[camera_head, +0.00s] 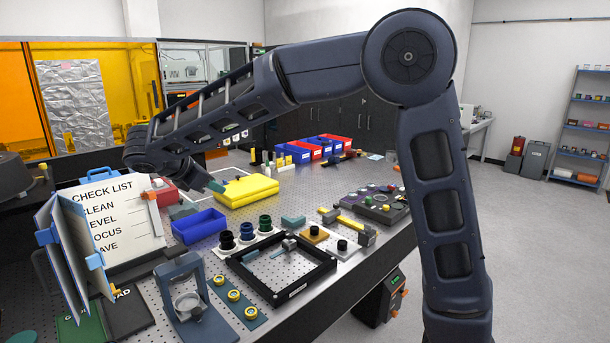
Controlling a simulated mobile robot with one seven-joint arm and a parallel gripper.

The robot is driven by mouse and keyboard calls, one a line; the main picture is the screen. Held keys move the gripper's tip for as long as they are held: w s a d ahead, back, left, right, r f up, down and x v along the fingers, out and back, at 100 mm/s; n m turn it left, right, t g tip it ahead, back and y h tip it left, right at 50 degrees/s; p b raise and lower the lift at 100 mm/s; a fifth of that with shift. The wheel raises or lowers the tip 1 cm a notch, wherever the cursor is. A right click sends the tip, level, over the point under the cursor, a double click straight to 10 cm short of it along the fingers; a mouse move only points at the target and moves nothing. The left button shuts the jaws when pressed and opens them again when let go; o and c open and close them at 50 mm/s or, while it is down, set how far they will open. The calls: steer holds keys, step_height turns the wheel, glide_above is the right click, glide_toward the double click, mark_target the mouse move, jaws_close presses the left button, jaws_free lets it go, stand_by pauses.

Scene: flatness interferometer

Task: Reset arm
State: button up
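My arm reaches in from the right, bends at a high elbow and extends left over the optical table (345,285). My gripper (214,185) is at the left, pointing down and to the right, just left of a yellow case (247,190). A small teal piece shows at its tip; I cannot tell whether that is a fingertip or a held thing. The fingers are too small and partly hidden to tell open from shut. I cannot tell whether the gripper touches the yellow case.
A check list board (125,215) and a blue binder (72,245) stand at the left. A blue bin (199,227), a black square frame (318,277) and a blue-grey stand (182,272) crowd the near table. Red and blue bins (300,152) line the back.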

steer(key=w+d+m+g, duration=0.2)
steer(key=d+m, duration=0.2)
steer(key=d, duration=0.7)
steer(key=w+d+r+m+g, duration=0.1)
steer(key=d+m, duration=0.2)
steer(key=d, duration=0.7)
steer(key=w+d+m+g, duration=0.2)
steer(key=d+m, duration=0.2)
steer(key=d, duration=0.7)
steer(key=s+d+f+m+y, duration=0.2)
steer(key=s+d+f+m, duration=0.1)
steer(key=s+d+m, duration=0.4)
steer(key=s+d+f+m+y, duration=0.2)
steer(key=s+d+m, duration=0.5)
steer(key=d, duration=0.7)
steer(key=shift+s+f+m+t+y, duration=0.15)
steer(key=shift+f+m+t+y, duration=0.2)
steer(key=shift+f+m, duration=0.35)
